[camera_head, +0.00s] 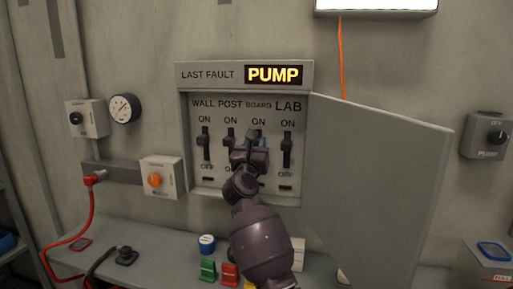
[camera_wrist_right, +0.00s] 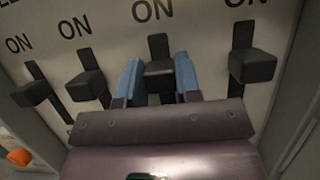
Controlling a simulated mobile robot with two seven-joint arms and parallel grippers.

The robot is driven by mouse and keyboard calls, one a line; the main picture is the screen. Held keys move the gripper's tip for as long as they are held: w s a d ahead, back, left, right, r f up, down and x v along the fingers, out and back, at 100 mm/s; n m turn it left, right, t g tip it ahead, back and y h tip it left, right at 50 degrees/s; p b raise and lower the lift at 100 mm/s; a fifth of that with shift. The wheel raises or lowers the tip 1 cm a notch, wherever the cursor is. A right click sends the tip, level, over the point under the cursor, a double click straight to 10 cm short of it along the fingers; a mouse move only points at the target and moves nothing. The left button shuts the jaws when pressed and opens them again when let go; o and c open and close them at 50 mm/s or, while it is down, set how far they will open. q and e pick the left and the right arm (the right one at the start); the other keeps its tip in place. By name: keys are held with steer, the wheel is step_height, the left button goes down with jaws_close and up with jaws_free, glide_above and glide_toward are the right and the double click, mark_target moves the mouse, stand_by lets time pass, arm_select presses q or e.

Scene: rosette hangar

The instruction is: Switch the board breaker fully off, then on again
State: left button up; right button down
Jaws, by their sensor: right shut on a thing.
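The breaker panel (camera_head: 196,178) is on the wall with its door (camera_head: 380,180) swung open to the right. It has levers marked WALL (camera_head: 205,141), POST, BOARD and LAB (camera_head: 287,145). My right gripper (camera_wrist_right: 158,80) has its blue fingers on both sides of the black BOARD lever (camera_wrist_right: 158,72), shut on it. Dark slot shows above this lever, below its ON mark, much as on the neighbouring levers. In the head view my right gripper (camera_head: 259,145) and wrist hide most of the BOARD lever and its OFF mark. My left gripper is out of view.
A display (camera_head: 273,75) above the panel reads PUMP beside LAST FAULT. A gauge (camera_head: 121,108) and an orange knob (camera_head: 154,180) are to the left. Coloured items, including a green one (camera_head: 208,270), stand on the ledge below. A PUMP switch box (camera_head: 487,136) is at the right.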

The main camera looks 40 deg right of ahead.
steer(key=shift+r, duration=0.3)
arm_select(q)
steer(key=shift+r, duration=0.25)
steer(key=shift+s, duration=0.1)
arm_select(e)
steer(key=c, duration=0.8)
jaws_free()
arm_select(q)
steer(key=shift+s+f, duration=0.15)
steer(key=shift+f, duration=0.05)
arm_select(e)
steer(key=shift+f, duration=0.1)
